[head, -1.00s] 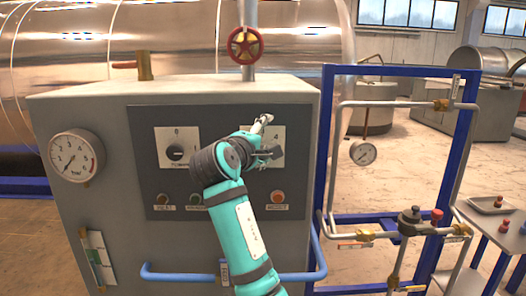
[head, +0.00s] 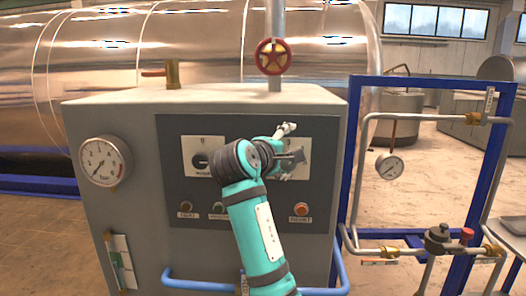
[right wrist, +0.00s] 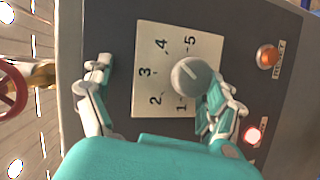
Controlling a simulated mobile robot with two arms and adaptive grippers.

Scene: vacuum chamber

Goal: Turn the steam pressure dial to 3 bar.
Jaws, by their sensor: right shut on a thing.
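The dial (right wrist: 192,77) is a round grey knob on a white plate (right wrist: 150,105) marked 1 to 5, turned sideways in the right wrist view. Its pale mark seems to point near the 4. In the head view my gripper hides most of its plate (head: 303,150). One finger lies by the knob's right side in the wrist view; the other shows at the left. In the head view the right gripper (head: 290,154) is at the panel. My left gripper is not in view.
A second knob (head: 200,160) sits left of the dial, with lamps (head: 301,208) below. A pressure gauge (head: 105,161) is on the cabinet's left. A red handwheel valve (head: 272,57) stands above the cabinet. A blue rail (head: 200,284) runs low in front. A blue pipe frame (head: 352,150) stands right.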

